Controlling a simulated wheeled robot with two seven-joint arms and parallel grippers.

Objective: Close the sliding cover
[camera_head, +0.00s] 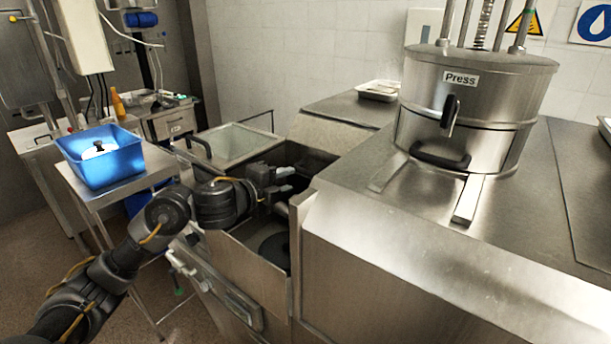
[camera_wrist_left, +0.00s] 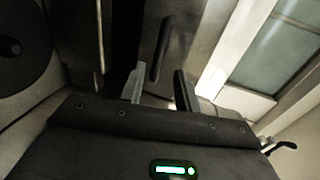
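A framed cover with a glass pane (camera_head: 238,143) lies at the left end of the steel counter unit, with a black handle on its near left side. It also shows at the right of the left wrist view (camera_wrist_left: 281,50). My left gripper (camera_head: 283,180) is over the dark open well beside the cover. In the left wrist view its fingers (camera_wrist_left: 158,88) are apart with nothing between them. A dark bar (camera_wrist_left: 160,48), perhaps a handle, lies ahead of the fingertips on a metal surface; I cannot tell whether they touch. My right gripper is not in view.
A steel press (camera_head: 472,105) stands on the counter (camera_head: 400,215) at the right. A white tray (camera_head: 379,90) sits at the back. A blue bin (camera_head: 100,165) is on a side table at the left. Metal walls edge the open well.

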